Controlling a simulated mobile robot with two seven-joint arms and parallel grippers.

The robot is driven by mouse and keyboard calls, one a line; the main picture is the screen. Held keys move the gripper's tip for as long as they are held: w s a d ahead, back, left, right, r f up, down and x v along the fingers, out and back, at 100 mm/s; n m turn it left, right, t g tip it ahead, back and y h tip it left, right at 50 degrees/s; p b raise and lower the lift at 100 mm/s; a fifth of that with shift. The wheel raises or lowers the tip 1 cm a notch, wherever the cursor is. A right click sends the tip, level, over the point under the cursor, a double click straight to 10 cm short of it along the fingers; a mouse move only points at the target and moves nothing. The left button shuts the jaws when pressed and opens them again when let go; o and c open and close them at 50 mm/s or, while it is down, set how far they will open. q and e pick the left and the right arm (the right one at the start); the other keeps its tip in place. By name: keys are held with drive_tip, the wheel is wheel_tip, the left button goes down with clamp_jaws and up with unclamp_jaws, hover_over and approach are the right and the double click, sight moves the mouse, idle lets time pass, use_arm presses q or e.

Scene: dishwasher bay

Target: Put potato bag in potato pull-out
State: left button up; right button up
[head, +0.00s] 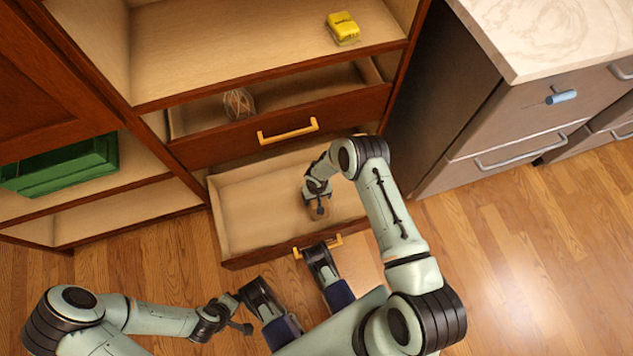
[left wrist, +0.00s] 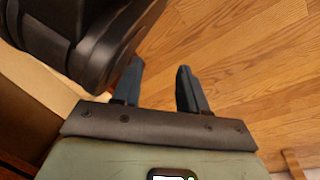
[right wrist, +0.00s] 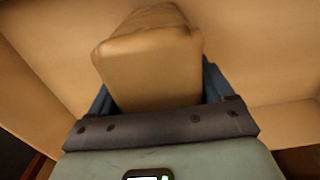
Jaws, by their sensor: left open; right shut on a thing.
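The potato bag looks like a brown, block-shaped bag (right wrist: 150,65) in the right wrist view. My right gripper (right wrist: 155,85) is shut on it, with a blue finger on each side. In the head view my right gripper (head: 318,200) reaches down into the open lower pull-out (head: 262,195), and the bag (head: 318,213) is mostly hidden under it. I cannot tell whether the bag touches the pull-out's floor. My left gripper (head: 240,318) is low, in front of the pull-out; in the left wrist view (left wrist: 162,88) it is open and empty above the wooden floor.
An upper drawer (head: 330,118) is also open, with a netted round item (head: 239,104) inside. A yellow packet (head: 343,27) lies on the shelf above. A green box (head: 65,165) sits on the left shelf. The pull-out's left part is bare. A grey counter unit (head: 500,120) stands right.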

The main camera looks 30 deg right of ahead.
drive_tip(key=shift+w, duration=0.1)
drive_tip(key=o, duration=1.5)
drive_tip(key=shift+f, duration=0.1)
drive_tip(key=shift+o, duration=0.2)
